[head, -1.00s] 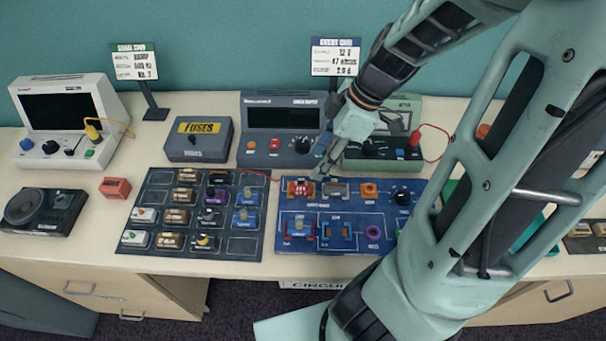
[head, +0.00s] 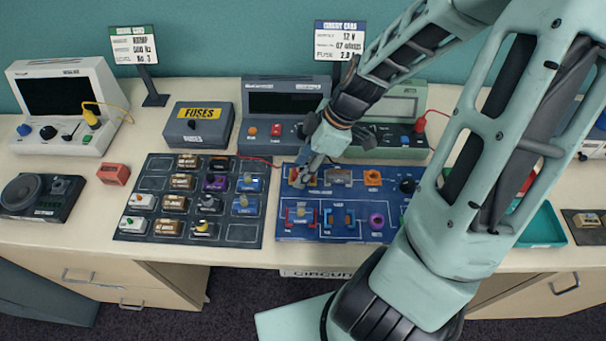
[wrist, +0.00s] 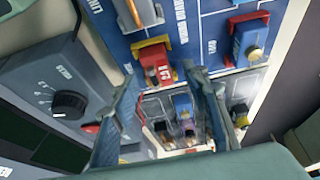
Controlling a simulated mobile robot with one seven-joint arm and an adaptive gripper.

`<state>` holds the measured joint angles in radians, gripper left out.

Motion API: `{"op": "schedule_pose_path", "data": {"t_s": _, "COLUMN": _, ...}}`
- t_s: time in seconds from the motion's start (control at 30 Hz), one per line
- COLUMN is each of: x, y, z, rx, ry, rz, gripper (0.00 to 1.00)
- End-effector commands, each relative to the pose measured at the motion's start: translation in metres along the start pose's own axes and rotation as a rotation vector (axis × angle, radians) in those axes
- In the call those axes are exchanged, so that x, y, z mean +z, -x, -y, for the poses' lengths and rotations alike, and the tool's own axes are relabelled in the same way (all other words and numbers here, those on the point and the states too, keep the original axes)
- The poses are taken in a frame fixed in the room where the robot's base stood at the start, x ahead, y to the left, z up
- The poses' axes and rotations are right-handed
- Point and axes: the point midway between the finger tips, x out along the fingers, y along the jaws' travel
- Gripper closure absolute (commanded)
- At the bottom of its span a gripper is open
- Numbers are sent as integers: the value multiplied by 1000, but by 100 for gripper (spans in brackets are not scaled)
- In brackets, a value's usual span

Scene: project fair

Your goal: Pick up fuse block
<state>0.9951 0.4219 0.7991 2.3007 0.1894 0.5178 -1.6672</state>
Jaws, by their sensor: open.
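A red block with white lettering (wrist: 157,62), which looks like the fuse block, sits in the upper left part of the blue circuit board (head: 300,232). In the head view my gripper (head: 304,180) is over it and hides most of it. In the wrist view my gripper (wrist: 163,78) is open and empty, its two fingers apart, pointing towards the board. The red block shows just beyond and between the fingertips. I cannot tell how far above it the fingertips are.
A dark parts tray (head: 150,181) with several small blocks lies left of the board. A grey fuses box (head: 197,142), a dark grey instrument (head: 268,133) and a green instrument (head: 400,150) stand behind. A red block (head: 113,173) lies farther left.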

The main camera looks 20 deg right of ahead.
Motion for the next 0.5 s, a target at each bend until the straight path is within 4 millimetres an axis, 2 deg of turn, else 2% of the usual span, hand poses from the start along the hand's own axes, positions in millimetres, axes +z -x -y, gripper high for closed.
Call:
{"op": "schedule_pose_path", "data": {"t_s": 0.1, "x": 0, "y": 0, "z": 0, "rx": 0, "ry": 0, "rz": 0, "gripper": 58}}
{"op": "schedule_pose_path", "data": {"t_s": 0.5, "x": 0, "y": 1, "z": 0, "rx": 0, "ry": -1, "rz": 0, "gripper": 100}}
